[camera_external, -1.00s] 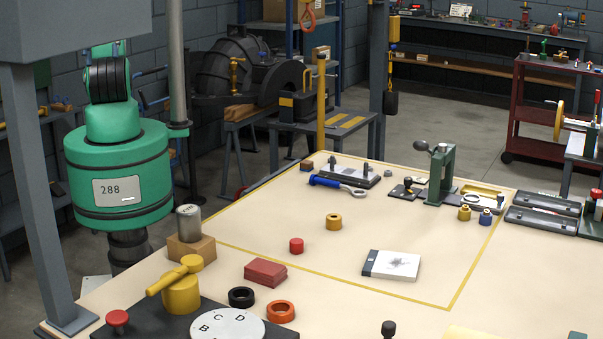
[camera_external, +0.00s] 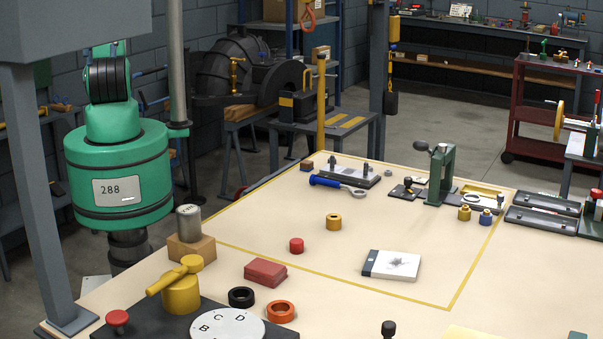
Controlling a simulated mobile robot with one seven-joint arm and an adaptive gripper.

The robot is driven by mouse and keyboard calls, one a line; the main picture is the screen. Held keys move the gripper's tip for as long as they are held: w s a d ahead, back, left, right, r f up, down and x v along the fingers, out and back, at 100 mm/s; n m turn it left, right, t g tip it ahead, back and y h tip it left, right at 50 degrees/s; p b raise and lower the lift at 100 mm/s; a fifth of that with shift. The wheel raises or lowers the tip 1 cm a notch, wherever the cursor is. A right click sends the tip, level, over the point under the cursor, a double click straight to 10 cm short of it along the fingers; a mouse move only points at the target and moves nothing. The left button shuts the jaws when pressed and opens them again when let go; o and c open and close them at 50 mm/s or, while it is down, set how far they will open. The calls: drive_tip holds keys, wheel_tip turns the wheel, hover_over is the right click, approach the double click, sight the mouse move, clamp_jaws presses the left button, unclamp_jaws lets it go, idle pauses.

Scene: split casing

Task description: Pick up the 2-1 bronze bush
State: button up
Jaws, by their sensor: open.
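A short gold-bronze ring-shaped bush (camera_external: 333,222) stands on the bench inside the yellow outline, with its bore facing up. Two other small pieces stand at the right, one brass-coloured (camera_external: 464,212) and one blue with a brass-coloured top (camera_external: 485,217). No 2-1 marking is readable on any of them, so I cannot confirm the label. My gripper does not show in this view. Nothing touches the bush, and the bench around it is bare.
Near the bush are a small red cylinder (camera_external: 296,245) and a white booklet (camera_external: 391,265). A blue-handled wrench (camera_external: 337,186) lies behind it. A green press (camera_external: 441,175) stands to the right. In front are a red block (camera_external: 265,272), a black ring (camera_external: 241,297) and an orange ring (camera_external: 281,312).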

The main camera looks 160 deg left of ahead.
drive_tip(key=w+a+f+n+g+y, duration=0.1)
drive_tip(key=w+a+f+n+g, duration=0.1)
drive_tip(key=w+a+n, duration=0.85)
drive_tip(key=w+a+f+n+g, duration=0.1)
drive_tip(key=w+a+f+n, duration=0.25)
drive_tip(key=a, duration=0.55)
drive_tip(key=w+a+f+n+g, duration=0.1)
drive_tip(key=w+a+f+n, duration=0.25)
drive_tip(key=a, duration=0.65)
drive_tip(key=n+g+h+p, duration=0.1)
drive_tip(key=n+g, duration=0.1)
drive_tip(key=n, duration=1.2)
hover_over(334, 222)
drive_tip(key=s, duration=0.2)
wheel_tip(334, 222, down, 25)
drive_tip(key=shift+a, duration=0.2)
drive_tip(key=shift+f+b, duration=0.55)
drive_tip(key=shift+f, duration=3.65)
drive_tip(key=shift+f, duration=0.1)
